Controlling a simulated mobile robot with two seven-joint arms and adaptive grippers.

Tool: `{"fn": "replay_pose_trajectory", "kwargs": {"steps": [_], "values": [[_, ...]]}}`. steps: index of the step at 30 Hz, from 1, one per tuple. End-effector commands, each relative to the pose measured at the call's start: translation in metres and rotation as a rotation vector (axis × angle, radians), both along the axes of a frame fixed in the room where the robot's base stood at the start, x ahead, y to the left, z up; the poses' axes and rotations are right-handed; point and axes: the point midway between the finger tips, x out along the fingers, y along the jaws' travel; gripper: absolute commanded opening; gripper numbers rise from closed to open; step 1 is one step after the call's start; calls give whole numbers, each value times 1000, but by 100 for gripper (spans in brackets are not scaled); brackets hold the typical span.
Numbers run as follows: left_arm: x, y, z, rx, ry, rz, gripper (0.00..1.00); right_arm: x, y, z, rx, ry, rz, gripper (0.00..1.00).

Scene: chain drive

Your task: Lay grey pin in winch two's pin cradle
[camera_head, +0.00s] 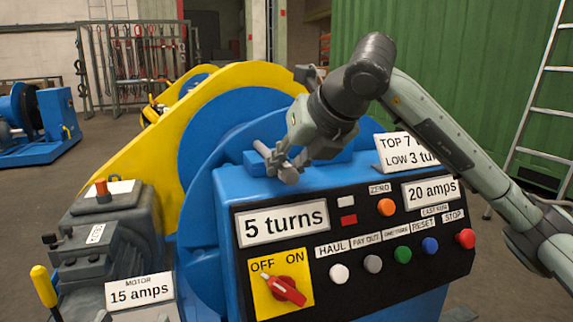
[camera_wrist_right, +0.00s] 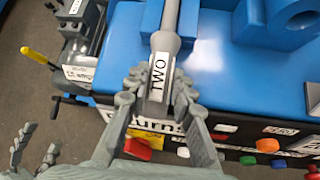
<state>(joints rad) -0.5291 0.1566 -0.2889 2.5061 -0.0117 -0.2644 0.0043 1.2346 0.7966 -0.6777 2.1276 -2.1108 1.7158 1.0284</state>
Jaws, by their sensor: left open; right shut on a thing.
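The grey pin (camera_head: 288,175) is held in my right gripper (camera_head: 283,158) above the blue top of the winch housing (camera_head: 228,190). In the right wrist view the pin (camera_wrist_right: 166,40) runs away from between the fingers (camera_wrist_right: 160,95) and bears a white TWO label. My right gripper is shut on it. A blue raised block (camera_head: 258,162) sits on the housing behind the gripper, partly hidden; I cannot tell if it is the pin cradle. My left gripper (camera_wrist_right: 34,152) shows at the lower left of the right wrist view, open and empty; the head view does not show it.
The control panel (camera_head: 375,225) with buttons and a red switch (camera_head: 287,290) faces me. A TOP/LOW sign (camera_head: 405,150) stands on the housing to the right. The blue drum and yellow guard (camera_head: 150,165) rise behind; a grey motor (camera_head: 105,240) stands left.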

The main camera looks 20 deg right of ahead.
Motion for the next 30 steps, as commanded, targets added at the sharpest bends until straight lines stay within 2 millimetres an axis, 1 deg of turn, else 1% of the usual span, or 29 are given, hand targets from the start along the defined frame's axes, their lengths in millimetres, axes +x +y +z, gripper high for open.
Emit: {"fn": "replay_pose_trajectory", "kwargs": {"steps": [5, 14, 15, 20, 21, 27, 30], "values": [[0, 0, -1, 1, 2, 0, 62, 0, 0, 1, 2, -5, 0, 0], [0, 0, -7, 1, 2, 0, 62, 0, 0, -4, 2, -5, 0, 0], [0, 0, -6, 1, 2, 0, 62, 0, 0, -3, 2, -5, 0, 26], [0, 0, -5, 1, 2, 0, 62, 0, 0, -3, 1, -3, 0, 46], [0, 0, -5, 1, 2, 0, 62, 0, 0, -3, 1, -3, 0, 47], [0, 0, -6, 1, 2, 0, 62, 0, 0, -6, -1, 4, 0, 47], [0, 0, -6, 1, 2, 0, 62, -1, 0, -4, -1, 2, 0, 47]]}}
